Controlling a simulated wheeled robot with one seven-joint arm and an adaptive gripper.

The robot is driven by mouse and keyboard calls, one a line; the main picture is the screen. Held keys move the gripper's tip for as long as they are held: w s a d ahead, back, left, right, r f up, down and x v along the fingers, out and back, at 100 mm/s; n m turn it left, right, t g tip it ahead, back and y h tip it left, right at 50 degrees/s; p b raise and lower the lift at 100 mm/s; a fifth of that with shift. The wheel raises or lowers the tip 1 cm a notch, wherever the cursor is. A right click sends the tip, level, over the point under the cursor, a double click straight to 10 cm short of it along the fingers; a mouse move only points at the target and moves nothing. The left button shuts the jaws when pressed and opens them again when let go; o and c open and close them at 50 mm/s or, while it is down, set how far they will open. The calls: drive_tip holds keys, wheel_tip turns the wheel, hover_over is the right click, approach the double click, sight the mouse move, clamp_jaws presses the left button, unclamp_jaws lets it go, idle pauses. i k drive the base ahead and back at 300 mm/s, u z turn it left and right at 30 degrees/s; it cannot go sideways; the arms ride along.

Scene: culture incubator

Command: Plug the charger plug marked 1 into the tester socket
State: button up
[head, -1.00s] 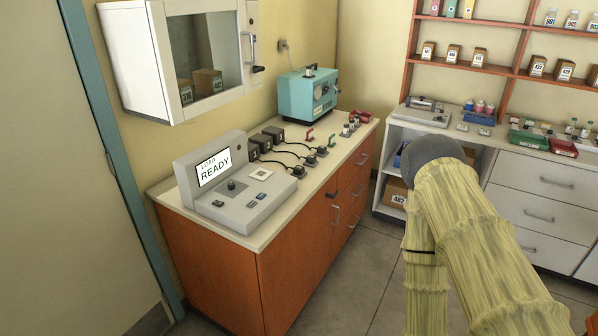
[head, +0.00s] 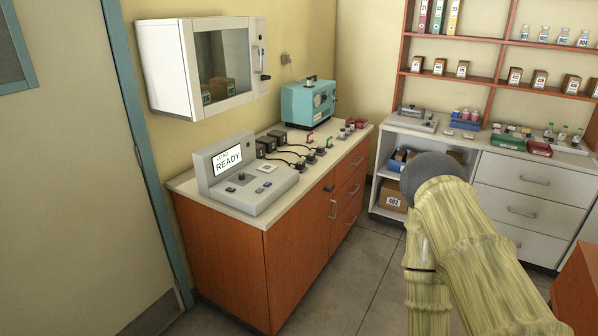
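The tester (head: 262,194) is a grey console at the near end of the orange counter, with a tilted screen (head: 228,160) whose lower line reads READY. Its socket cannot be made out for sure at this distance. Several black chargers (head: 277,138) stand in a row behind it, each with a cable to a dark plug; one plug (head: 300,164) is nearest the tester. The plug markings are too small to read. My arm shows at the lower right in its pale sleeve, away from the counter. My gripper is not in view.
The counter top (head: 180,183) also holds a teal machine (head: 308,102) and small red and green items. A white glass-fronted cabinet (head: 172,72) juts out above it. A shelf unit with white drawers (head: 520,205) stands at the right. The grey floor (head: 350,280) between is clear.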

sight(300, 166)
drive_tip(key=u, duration=0.3)
drive_tip(key=i, duration=0.3)
drive_tip(key=u, duration=0.7)
drive_tip(key=i, duration=1.25)
drive_tip(key=z, duration=0.55)
